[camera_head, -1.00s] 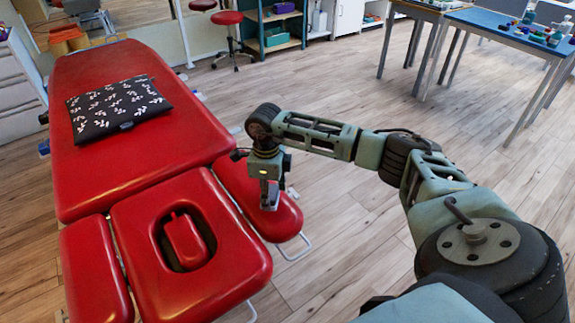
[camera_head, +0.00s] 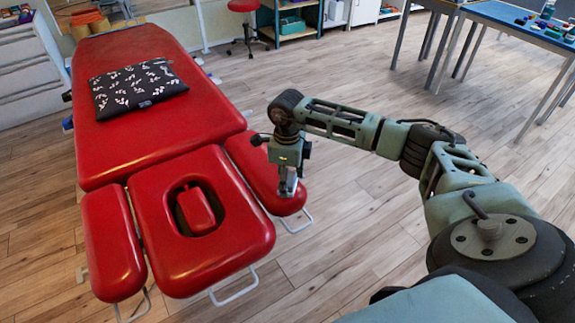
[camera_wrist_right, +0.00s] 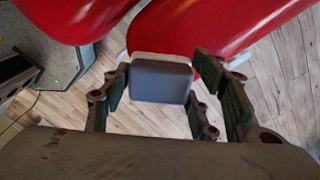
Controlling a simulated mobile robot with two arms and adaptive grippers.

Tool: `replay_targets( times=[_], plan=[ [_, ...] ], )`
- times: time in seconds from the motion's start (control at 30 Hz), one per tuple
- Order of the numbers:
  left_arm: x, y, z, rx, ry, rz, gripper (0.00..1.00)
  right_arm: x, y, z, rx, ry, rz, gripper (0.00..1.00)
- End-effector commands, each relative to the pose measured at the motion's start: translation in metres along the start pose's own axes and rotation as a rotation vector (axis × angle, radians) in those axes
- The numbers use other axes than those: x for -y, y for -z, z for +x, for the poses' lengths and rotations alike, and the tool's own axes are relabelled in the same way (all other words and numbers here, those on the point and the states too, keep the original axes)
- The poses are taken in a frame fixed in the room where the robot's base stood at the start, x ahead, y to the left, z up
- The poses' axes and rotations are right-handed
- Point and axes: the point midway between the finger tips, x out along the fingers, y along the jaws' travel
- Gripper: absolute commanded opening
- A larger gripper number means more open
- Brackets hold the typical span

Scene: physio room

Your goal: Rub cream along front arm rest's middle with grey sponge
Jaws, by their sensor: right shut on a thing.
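The grey sponge (camera_wrist_right: 160,82) is between the fingers of my right gripper (camera_wrist_right: 165,90) in the wrist view, with a paler layer along its far edge. In the head view my right gripper (camera_head: 287,190) points down over the red arm rest (camera_head: 262,170) on the right of the face pad, near its outer end. I take this as the front arm rest. Its red padding also shows beyond the sponge in the wrist view (camera_wrist_right: 215,25). I cannot tell whether the sponge touches it. I see no cream. My left gripper is out of view.
The red treatment table (camera_head: 135,140) carries a black patterned cushion (camera_head: 135,88). A face pad with a hole (camera_head: 250,235) and another arm rest (camera_head: 112,240) adjoin it. A blue table (camera_head: 520,25) stands at the back right. Wooden floor between is clear.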

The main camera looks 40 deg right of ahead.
Motion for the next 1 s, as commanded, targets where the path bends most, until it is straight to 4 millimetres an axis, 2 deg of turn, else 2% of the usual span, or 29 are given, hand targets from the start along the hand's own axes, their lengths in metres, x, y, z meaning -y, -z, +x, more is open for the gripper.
replay_targets(
  times=[0.2, 0.5, 1.0],
  plan=[
    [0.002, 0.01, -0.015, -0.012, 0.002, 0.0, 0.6, 0.004, 0.004, -0.023, 0.001, 0.001, 0.004, 0.33],
    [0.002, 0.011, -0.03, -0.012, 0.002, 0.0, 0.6, 0.01, 0.009, -0.048, 0.0, 0.001, 0.01, 0.33],
    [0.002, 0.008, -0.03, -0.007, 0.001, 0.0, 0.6, 0.01, 0.009, -0.05, 0.0, 0.0, 0.011, 0.33]
  ],
)
